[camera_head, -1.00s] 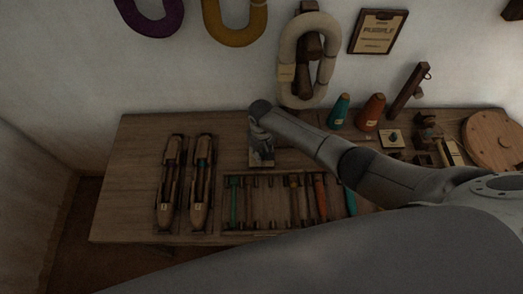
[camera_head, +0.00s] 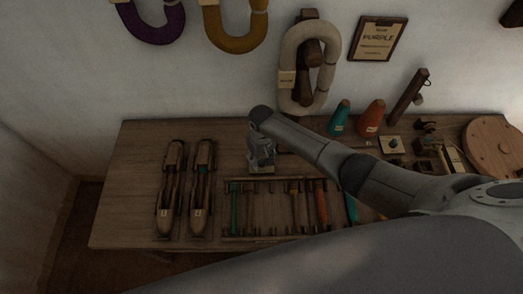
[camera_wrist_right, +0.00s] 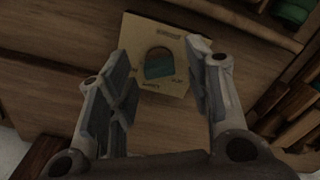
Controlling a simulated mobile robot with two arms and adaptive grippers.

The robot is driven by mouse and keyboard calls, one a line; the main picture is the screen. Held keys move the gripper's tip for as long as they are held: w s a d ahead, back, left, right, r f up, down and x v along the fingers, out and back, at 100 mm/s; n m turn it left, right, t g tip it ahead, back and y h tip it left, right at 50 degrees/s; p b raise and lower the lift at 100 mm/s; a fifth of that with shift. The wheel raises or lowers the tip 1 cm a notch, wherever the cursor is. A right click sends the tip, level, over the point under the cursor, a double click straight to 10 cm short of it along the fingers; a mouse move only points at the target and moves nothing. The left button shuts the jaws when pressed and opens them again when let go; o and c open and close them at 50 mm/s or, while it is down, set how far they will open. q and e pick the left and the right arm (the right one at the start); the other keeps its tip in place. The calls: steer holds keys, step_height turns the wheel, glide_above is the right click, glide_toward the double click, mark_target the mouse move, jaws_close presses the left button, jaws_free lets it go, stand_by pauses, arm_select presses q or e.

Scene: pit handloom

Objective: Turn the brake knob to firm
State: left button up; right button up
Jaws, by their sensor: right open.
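The brake knob (camera_wrist_right: 158,64) is a teal, half-round piece on a pale square plate (camera_wrist_right: 152,28) with small dark markings that I cannot read. In the right wrist view the knob lies beyond and between the two fingers of my right gripper (camera_wrist_right: 160,82). The fingers are open, with a gap on both sides of the knob. In the head view my right gripper (camera_head: 261,158) points down over the table behind the tool rack and mostly hides the plate and knob. My left gripper is not in view.
Two wooden shuttles (camera_head: 171,190) lie left of the gripper on the table (camera_head: 130,190). A rack (camera_head: 270,236) of slim tools is in front. Teal (camera_head: 340,119) and orange (camera_head: 371,119) cones and a round wooden disc (camera_head: 495,143) stand right. A cream yarn hank (camera_head: 291,65) hangs behind.

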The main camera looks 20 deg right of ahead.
mark_target(262, 160)
step_height(262, 160, up, 12)
steer(key=shift+f, duration=0.15)
stand_by(0.3)
stand_by(0.4)
